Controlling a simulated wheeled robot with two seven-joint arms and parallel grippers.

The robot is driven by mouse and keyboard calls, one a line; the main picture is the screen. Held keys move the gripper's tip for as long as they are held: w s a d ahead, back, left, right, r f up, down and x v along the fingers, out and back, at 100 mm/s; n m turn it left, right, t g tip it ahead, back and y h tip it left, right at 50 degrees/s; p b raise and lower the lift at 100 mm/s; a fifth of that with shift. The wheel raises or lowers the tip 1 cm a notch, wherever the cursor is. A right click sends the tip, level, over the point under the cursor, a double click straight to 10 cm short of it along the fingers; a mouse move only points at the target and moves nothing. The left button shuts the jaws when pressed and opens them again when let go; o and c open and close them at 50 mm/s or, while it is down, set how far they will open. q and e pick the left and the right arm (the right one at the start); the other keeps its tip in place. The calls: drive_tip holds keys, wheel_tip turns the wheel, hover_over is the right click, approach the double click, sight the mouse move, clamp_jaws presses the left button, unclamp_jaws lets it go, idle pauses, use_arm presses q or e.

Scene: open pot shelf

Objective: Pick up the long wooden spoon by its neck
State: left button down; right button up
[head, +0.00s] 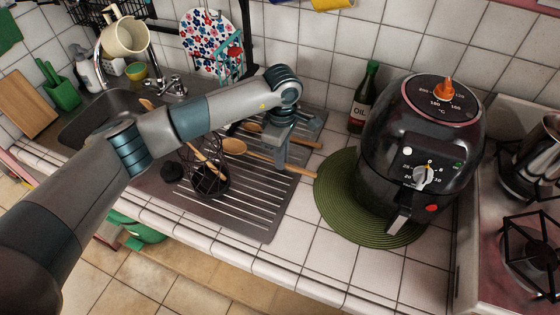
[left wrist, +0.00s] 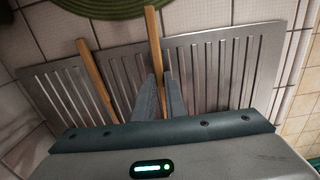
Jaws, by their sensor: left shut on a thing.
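A long wooden spoon lies over the metal drainboard in the head view, its bowl (head: 234,146) to the left and its handle end (head: 305,172) to the right. My left gripper (head: 279,164) points down and is shut on this spoon's handle, to the right of the bowl. In the left wrist view the handle (left wrist: 153,35) runs up from between the two fingers (left wrist: 160,95), and the bowl is hidden. I cannot tell whether the spoon is lifted off the drainboard. My right gripper is not in view.
A second wooden spoon (head: 300,141) lies behind, nearer the wall; its handle shows in the left wrist view (left wrist: 97,80). A black wire holder (head: 212,182) stands left. A black air fryer (head: 415,150) on a green mat (head: 335,205) and an oil bottle (head: 363,100) stand right.

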use_arm(q)
drive_tip(key=d+b, duration=0.1)
drive_tip(key=d, duration=0.1)
drive_tip(key=d+b, duration=0.1)
drive_tip(key=d, duration=0.1)
drive_tip(key=shift+s+r+b, duration=0.15)
drive_tip(key=shift+s+b, duration=0.25)
wheel_tip(320, 180, up, 13)
drive_tip(key=b, duration=0.4)
drive_tip(key=shift+r, duration=0.2)
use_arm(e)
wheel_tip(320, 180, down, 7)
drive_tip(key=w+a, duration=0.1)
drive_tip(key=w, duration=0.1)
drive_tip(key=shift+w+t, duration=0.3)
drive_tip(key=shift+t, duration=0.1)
use_arm(q)
drive_tip(key=shift+a, duration=0.1)
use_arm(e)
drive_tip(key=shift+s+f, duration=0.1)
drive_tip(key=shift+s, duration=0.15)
